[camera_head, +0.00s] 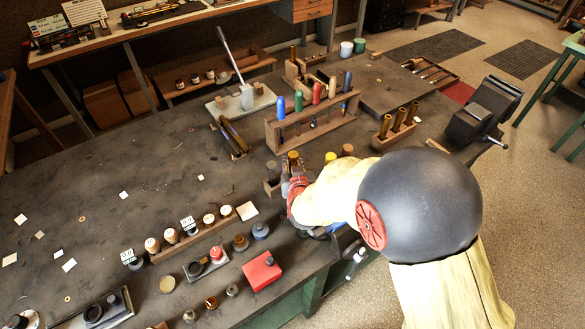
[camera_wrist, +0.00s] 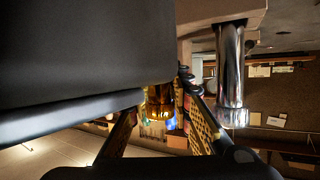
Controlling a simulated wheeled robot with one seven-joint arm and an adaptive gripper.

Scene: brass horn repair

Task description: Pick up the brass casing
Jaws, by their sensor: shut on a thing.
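A brass casing (camera_head: 293,157) stands upright at my gripper (camera_head: 293,175), near the middle of the workbench in the head view. In the wrist view the casing (camera_wrist: 158,103) shows as a shiny golden piece between the two fingers of my gripper (camera_wrist: 162,122). The fingers are shut on it. Its lower part is hidden by the gripper in the head view, so I cannot tell whether it is clear of the wooden block (camera_head: 271,171) beside it. Several similar brass tubes (camera_head: 399,119) stand in a small wooden rack to the right.
A wooden rack of colored-handled tools (camera_head: 312,121) stands just behind my gripper. A yellow-topped item (camera_head: 330,157) is close on the right. A vise (camera_head: 484,110) is at the right edge. A red box (camera_head: 262,271) and small jars are in front.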

